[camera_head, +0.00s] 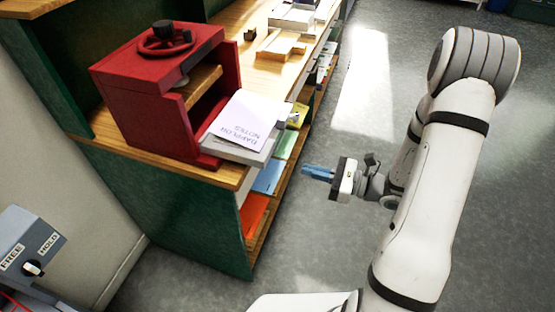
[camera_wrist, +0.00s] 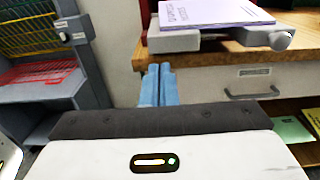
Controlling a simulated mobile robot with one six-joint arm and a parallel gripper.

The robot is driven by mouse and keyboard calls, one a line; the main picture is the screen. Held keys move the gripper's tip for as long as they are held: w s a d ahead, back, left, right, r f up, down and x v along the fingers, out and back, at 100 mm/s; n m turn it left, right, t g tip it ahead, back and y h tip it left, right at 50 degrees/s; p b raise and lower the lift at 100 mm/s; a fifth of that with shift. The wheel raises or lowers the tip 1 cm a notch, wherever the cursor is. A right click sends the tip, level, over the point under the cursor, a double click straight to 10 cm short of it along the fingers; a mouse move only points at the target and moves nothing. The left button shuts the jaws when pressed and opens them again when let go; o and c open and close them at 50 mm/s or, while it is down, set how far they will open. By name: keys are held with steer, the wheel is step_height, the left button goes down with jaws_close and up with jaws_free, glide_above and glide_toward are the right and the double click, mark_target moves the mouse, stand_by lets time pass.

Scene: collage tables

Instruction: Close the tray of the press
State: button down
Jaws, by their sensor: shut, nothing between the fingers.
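The red press (camera_head: 165,88) stands on the wooden bench top, with a black-knobbed red wheel on top. In the wrist view the tray (camera_wrist: 180,43) and the stack (camera_wrist: 215,13) show at the top, with a rounded grey knob at the tray's right end. My gripper (camera_head: 305,171) is shut and empty, its blue fingers pointing left. It is apart from the tray, to its right and lower in the picture. The fingers (camera_wrist: 158,78) also show in the wrist view.
The bench (camera_head: 185,167) has green sides and open shelves with coloured papers under the tray. A wooden tray-like piece (camera_head: 281,46) lies farther back on top. A grey box marked "Free" and "Hold" (camera_head: 30,248) is at lower left. Grey floor is clear around my gripper.

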mark_target(267, 160)
steer(key=p+x, duration=0.2)
steer(key=x, duration=0.7)
steer(key=shift+a, duration=0.15)
steer(key=shift+a, duration=0.1)
